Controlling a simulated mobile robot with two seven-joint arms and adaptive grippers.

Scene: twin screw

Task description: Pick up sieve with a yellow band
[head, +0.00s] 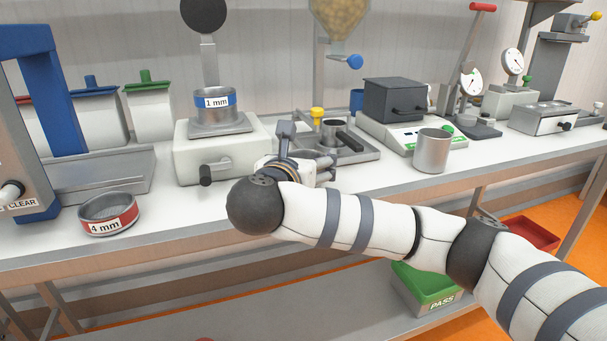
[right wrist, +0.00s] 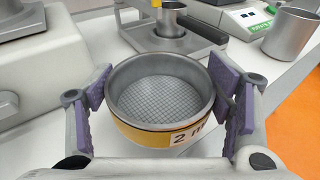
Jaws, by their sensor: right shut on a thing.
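The sieve with a yellow band (right wrist: 155,137) shows in the right wrist view as a round metal ring with a mesh floor and a label that starts with "2". My right gripper (right wrist: 164,100) is shut on it, with a purple pad against each side. I cannot tell whether the sieve touches the bench. In the head view my right gripper (head: 302,168) is over the bench in front of the grey tray, and my arm hides most or all of this sieve. My left gripper is not in view.
A red-banded 4 mm sieve (head: 108,216) stands at the left front of the bench. A blue-banded 1 mm sieve (head: 214,103) sits on the white shaker (head: 222,160). The tray (head: 368,151) holds a small metal cup. A metal beaker (head: 432,150) stands right of my gripper.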

